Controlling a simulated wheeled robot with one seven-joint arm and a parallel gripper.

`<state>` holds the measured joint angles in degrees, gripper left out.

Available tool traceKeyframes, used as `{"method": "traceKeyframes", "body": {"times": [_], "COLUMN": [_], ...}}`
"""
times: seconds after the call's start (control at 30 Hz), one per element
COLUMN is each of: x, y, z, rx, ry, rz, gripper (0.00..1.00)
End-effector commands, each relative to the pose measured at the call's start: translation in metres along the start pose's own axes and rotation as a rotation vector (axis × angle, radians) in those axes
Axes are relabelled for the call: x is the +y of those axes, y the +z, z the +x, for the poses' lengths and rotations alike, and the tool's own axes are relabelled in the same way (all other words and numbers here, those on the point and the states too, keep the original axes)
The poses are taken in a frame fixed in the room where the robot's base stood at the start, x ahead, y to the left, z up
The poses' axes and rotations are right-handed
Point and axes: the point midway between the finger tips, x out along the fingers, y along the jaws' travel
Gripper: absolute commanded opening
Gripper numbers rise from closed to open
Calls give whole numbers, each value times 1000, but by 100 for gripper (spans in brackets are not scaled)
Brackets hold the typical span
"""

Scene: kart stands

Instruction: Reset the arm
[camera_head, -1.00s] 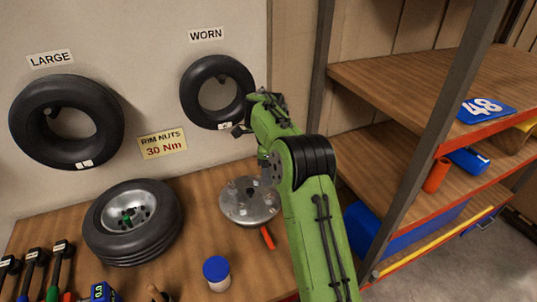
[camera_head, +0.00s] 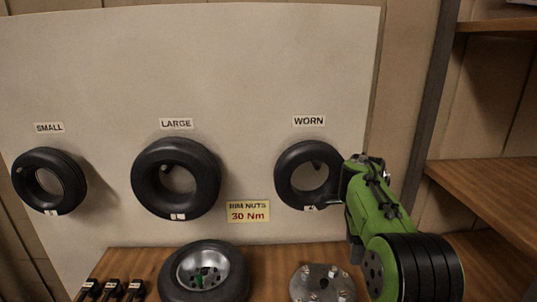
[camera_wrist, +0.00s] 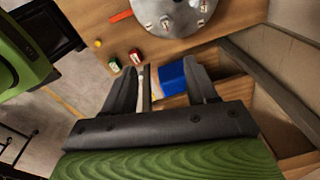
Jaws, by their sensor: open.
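My green arm rises from the lower right of the head view, with my gripper (camera_head: 352,178) at its far end. It appears just right of the worn tyre (camera_head: 284,183) on the wall board; I cannot tell the gap between them. In the wrist view my gripper (camera_wrist: 163,72) is open, its two dark fingers apart and nothing held between them. A blue object (camera_wrist: 172,82) shows beyond and below the fingers, on or near the shelving.
The large tyre (camera_head: 146,184) and small tyre (camera_head: 30,184) hang on the board (camera_head: 250,80). A wheel (camera_head: 204,270) and a metal disc (camera_head: 322,280) lie on the wooden bench (camera_head: 125,262). Shelves (camera_head: 480,192) stand at the right. Two small jars (camera_wrist: 136,56) show in the wrist view.

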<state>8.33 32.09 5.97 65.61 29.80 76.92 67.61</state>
Motion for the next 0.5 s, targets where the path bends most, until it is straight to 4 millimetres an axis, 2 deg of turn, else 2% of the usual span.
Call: {"method": "traceKeyframes", "body": {"times": [0.03, 0.2, 0.33, 0.5], "x": [17, 77, 130, 204], "y": [2, 6, 9, 15], "z": [-22, -66, -84, -84], "rx": [15, 69, 110, 166], "ry": [-32, -119, -184, -270], "rz": [-113, -508, -800, -1172], "gripper": [57, 57, 57, 57]}}
